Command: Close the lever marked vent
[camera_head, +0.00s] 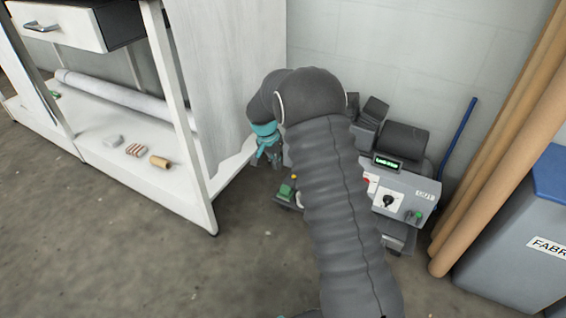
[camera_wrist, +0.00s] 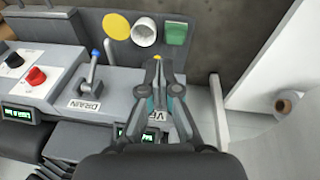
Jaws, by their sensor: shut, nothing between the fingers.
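In the wrist view a label reading "VE" (camera_wrist: 157,117), its rest hidden by my gripper, sits on the grey panel. A small yellow knob (camera_wrist: 157,58) shows right at my fingertips; it looks like the top of the lever at that label, whose shaft is hidden behind the fingers. I cannot tell whether the fingers touch it. My gripper (camera_wrist: 158,68) is shut and empty over this lever's place. In the head view my teal gripper (camera_head: 268,155) is left of the press, and a yellow knob (camera_head: 294,177) shows below right of it.
The DRAIN lever (camera_wrist: 94,68), with a blue knob, stands left of my gripper. A red knob (camera_wrist: 36,75) is farther left. A yellow disc (camera_wrist: 116,26), white roll (camera_wrist: 144,33) and green block (camera_wrist: 176,33) lie beyond. A white cabinet (camera_head: 205,180) stands close left.

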